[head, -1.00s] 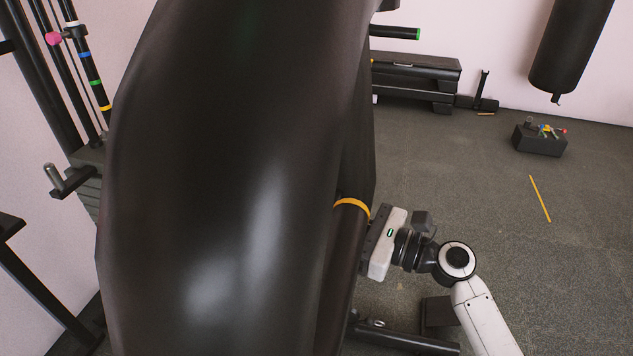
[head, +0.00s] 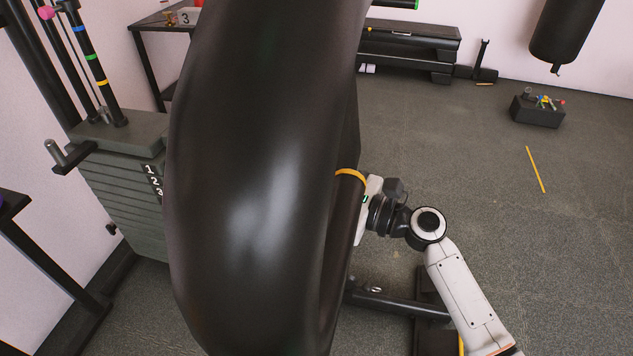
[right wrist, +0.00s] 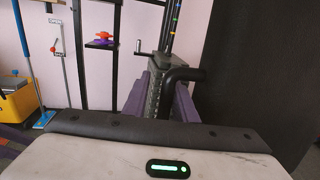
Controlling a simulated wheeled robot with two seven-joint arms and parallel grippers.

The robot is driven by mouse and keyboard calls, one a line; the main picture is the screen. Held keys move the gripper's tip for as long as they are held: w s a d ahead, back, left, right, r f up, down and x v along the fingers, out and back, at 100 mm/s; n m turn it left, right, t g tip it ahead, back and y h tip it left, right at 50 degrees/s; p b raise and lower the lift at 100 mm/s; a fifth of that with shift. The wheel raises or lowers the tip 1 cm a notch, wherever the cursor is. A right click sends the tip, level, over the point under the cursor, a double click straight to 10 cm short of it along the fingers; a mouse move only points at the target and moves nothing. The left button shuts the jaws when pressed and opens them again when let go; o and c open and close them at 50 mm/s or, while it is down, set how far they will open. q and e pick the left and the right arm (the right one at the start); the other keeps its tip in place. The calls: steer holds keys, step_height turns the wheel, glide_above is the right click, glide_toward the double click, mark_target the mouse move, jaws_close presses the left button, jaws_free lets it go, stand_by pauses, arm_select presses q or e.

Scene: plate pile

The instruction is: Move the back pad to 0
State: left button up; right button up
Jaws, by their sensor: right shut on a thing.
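The back pad (head: 250,180) is a large, glossy black pad that fills the middle of the head view, seen close up and tilted. A yellow band (head: 350,174) shows at its right edge. My right gripper (head: 366,205) is at that edge, beside the band, shut on the back pad. Its fingertips are hidden behind the pad. In the right wrist view the gripper's white housing (right wrist: 110,160) fills the bottom, with a black curved bar (right wrist: 185,75) beyond it. My left gripper is not in view.
A weight stack (head: 118,195) with numbers and a post with coloured bands (head: 92,66) stand at the left. A black frame bar (head: 400,305) lies low behind my right arm. A small black box (head: 537,111) and a punching bag (head: 566,28) are at the right. The right floor is mostly clear.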

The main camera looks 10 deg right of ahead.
steer(key=o, duration=0.5)
steer(key=v, duration=0.3)
steer(key=s+v, duration=0.1)
steer(key=v, duration=0.2)
steer(key=a+r+v, duration=0.1)
steer(key=v, duration=0.3)
steer(key=shift+s, duration=0.2)
steer(key=shift+w+d+r, duration=0.1)
steer(key=shift+d, duration=0.3)
steer(key=shift+c, duration=1.1)
steer(key=shift+p+v, duration=0.35)
steer(key=shift+v, duration=1.5)
steer(key=shift+s+d, duration=0.45)
steer(key=shift+d, duration=0.05)
steer(key=shift+c, duration=1.4)
steer(key=v, duration=0.6)
steer(key=shift+d+r+p, duration=0.15)
steer(key=shift+d+p, duration=0.15)
steer(key=shift+d, duration=0.05)
steer(key=shift+s, duration=0.1)
